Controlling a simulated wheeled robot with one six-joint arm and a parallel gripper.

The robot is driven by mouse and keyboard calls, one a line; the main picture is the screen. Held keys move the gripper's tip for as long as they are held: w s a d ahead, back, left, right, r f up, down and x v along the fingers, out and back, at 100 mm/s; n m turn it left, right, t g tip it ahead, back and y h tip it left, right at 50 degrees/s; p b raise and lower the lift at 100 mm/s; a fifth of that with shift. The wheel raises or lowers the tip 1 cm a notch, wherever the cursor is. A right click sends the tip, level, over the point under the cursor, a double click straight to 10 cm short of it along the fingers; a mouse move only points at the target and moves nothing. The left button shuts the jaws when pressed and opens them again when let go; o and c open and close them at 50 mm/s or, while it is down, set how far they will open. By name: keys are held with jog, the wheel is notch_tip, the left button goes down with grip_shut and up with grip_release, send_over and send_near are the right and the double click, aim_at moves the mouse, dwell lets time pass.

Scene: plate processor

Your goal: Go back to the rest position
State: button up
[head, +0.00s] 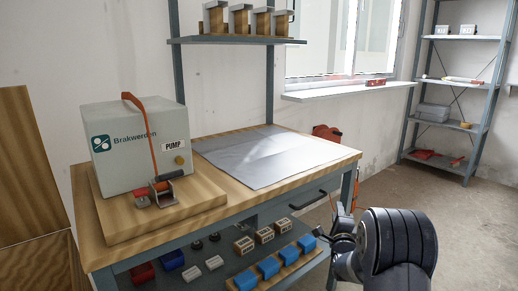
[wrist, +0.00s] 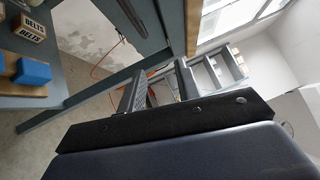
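My gripper (head: 343,236) is in the lower right of the head view, in front of the bench's right end, with my dark arm beside it. It holds nothing that I can see. In the wrist view my gripper (wrist: 165,82) has its grey fingers apart, with a gap between them. The workbench (head: 232,193) stands to the left of my gripper, which appears apart from it. A grey sheet (head: 265,157) lies on the bench top.
The lower bench shelf (head: 228,262) carries blue blocks, labelled boxes and small bins. A red item (head: 327,132) is behind the bench's right end. A metal shelf rack (head: 463,85) stands at the back right. The floor (head: 405,188) between bench and rack looks clear.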

jog(key=s+d+p, duration=0.4)
jog(key=s+d, duration=0.4)
jog(key=s, duration=0.2)
jog(key=s+a+f, duration=0.1)
jog(key=s, duration=0.9)
jog(key=shift+s+a+f, duration=0.15)
jog(key=shift+a+f, duration=0.05)
jog(key=shift+a, duration=0.05)
